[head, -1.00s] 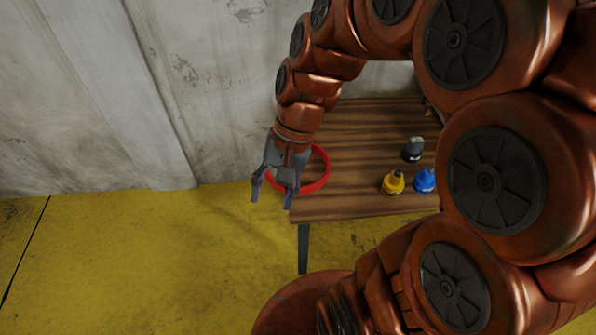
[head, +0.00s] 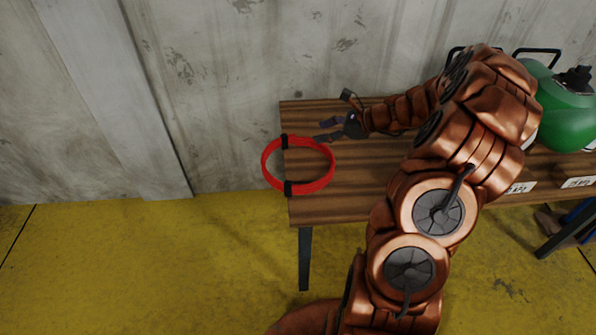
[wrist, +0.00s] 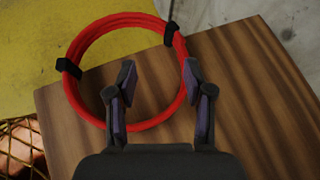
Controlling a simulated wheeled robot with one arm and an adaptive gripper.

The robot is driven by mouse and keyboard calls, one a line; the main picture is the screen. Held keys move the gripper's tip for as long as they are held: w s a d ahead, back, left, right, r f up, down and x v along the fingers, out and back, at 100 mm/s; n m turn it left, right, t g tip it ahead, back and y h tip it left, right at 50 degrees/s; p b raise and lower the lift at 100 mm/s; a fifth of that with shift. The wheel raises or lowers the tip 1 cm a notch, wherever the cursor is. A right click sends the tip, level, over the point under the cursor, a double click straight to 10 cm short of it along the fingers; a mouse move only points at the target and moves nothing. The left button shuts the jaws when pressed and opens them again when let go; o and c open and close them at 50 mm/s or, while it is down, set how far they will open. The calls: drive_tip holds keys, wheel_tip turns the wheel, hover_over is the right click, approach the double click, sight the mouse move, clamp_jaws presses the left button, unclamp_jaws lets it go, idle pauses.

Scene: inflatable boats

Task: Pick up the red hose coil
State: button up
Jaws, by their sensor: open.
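The red hose coil (head: 321,182) lies flat on the left end of the wooden table (head: 350,208), with its left side jutting past the table's edge. Two black bands hold it. In the head view my gripper (head: 322,130) is behind and to the right of the coil, pointing left. In the wrist view my gripper (wrist: 158,86) is open, and its fingers appear over the near part of the coil (wrist: 84,40). Nothing is between the fingers that I can see gripped. Whether the fingers touch the coil cannot be told.
A green container (head: 566,118) stands on the right part of the table, with white labels (head: 578,182) on the table's front. The grey wall (head: 230,90) is close behind the table. Yellow floor (head: 150,260) is clear at the front left.

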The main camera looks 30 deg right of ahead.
drive_tip(key=d+f+m, duration=0.1)
drive_tip(key=d, duration=0.1)
drive_tip(key=d+f+m, duration=0.1)
drive_tip(key=d, duration=0.1)
drive_tip(key=d+f+t+h+b, duration=0.1)
drive_tip(key=f, duration=0.1)
drive_tip(key=shift+d+m, duration=0.4)
drive_tip(key=shift+w+d+f, duration=0.1)
drive_tip(key=shift+w+f, duration=0.05)
drive_tip(key=shift+f, duration=0.05)
drive_tip(key=shift+a+r+b+x, duration=0.1)
drive_tip(key=shift+a+b+x, duration=0.1)
drive_tip(key=shift+x, duration=1.05)
drive_tip(key=shift+a+r+b+x, duration=0.1)
drive_tip(key=shift+b+x, duration=0.1)
drive_tip(key=shift+x, duration=1)
drive_tip(key=shift+a+r+b+x, duration=0.1)
drive_tip(key=shift+b+x, duration=0.1)
drive_tip(key=shift+x, duration=1.05)
drive_tip(key=shift+c, duration=0.2)
clamp_jaws()
